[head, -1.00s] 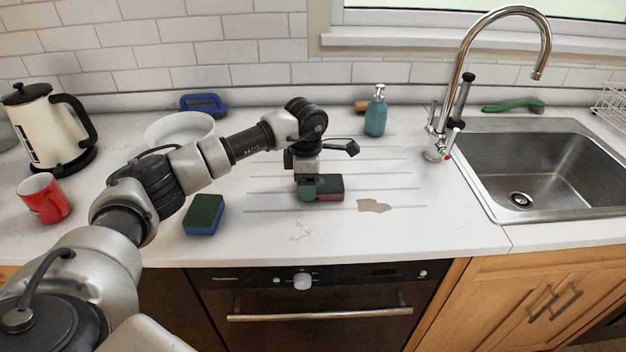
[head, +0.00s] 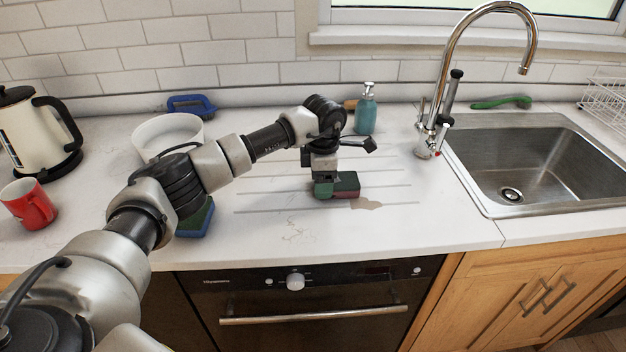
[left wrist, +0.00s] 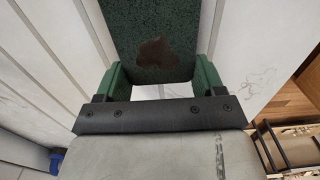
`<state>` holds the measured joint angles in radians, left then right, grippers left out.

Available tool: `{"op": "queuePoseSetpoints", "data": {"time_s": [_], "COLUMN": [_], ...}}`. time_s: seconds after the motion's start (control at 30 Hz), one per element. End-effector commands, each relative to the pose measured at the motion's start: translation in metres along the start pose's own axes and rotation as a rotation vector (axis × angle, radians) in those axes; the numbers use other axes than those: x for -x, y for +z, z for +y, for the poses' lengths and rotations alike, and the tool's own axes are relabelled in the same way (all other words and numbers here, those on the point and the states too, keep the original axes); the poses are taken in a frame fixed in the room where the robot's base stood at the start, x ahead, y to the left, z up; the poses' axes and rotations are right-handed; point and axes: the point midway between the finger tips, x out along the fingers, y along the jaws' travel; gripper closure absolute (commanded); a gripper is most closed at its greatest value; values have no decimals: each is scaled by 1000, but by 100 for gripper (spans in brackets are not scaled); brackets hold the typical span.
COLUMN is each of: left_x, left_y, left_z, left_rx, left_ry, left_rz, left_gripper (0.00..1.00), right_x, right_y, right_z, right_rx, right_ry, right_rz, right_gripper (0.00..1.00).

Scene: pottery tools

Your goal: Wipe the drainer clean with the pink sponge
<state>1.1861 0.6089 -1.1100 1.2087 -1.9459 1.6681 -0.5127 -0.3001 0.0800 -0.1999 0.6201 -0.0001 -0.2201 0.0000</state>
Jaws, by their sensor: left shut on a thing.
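My left gripper (head: 324,187) is shut on the pink sponge (head: 352,192), which has a dark green top and a pinkish-red side. The sponge lies low over the drainer (head: 270,210), the grooved strip of white counter, and seems to rest on it. A brown stain (head: 367,204) shows at the sponge's front right edge, perhaps partly covered by it. In the left wrist view the green top of the sponge (left wrist: 180,25) carries a dark brown mark, with the green fingertips (left wrist: 160,82) on either side. My right gripper is not in view.
A blue sponge with a green top (head: 194,222) is partly behind my left arm. A teal soap bottle (head: 366,112), a tap (head: 432,130) and a sink (head: 510,165) stand behind and right. A white bowl (head: 160,135), a red mug (head: 30,205) and a kettle (head: 35,130) are left.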

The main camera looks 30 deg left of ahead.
Motion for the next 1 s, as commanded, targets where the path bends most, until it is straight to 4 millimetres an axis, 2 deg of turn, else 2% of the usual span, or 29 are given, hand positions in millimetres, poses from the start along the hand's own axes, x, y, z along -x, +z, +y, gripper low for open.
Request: {"op": "queuePoseSetpoints", "data": {"time_s": [0.33,0.7,1.0], "left_x": [-1,-1,-1], "left_y": [-1,-29,-29], "left_z": [-1,0,0], "left_rx": [-1,2,1], "left_ry": [-1,-2,-1], "left_rz": [-1,3,2], "left_gripper": [41,41,41], "right_x": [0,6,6], "right_y": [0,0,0], "right_z": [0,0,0], "right_rx": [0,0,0], "right_ry": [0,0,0], "right_rz": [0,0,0], "right_gripper": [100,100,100]}}
